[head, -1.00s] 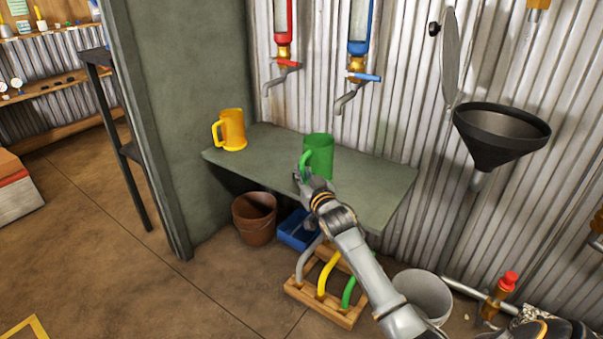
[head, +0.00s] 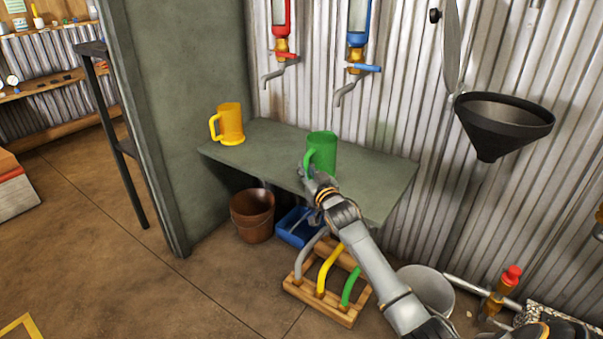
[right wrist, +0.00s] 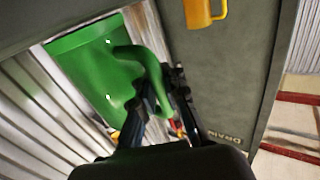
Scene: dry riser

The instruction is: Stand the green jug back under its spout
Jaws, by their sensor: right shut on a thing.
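The green jug (head: 323,151) is upright over the right part of the grey-green shelf (head: 270,155); I cannot tell whether its base touches the shelf. My right gripper (head: 309,176) is shut on the jug's handle, on its near left side. In the right wrist view the green jug (right wrist: 90,70) fills the upper left, its handle between the fingers (right wrist: 163,88). A red-handled spout (head: 273,75) and a blue-handled spout (head: 346,92) hang on the wall above the shelf. The jug is below and left of the blue one in the picture. My left gripper is not in view.
A yellow jug (head: 230,123) stands at the shelf's left, by the grey partition (head: 190,100). A black funnel (head: 503,125) is on the wall at right. Below are a brown bucket (head: 252,215), a blue tray (head: 297,228) and a wooden rack (head: 325,308) with coloured hoses.

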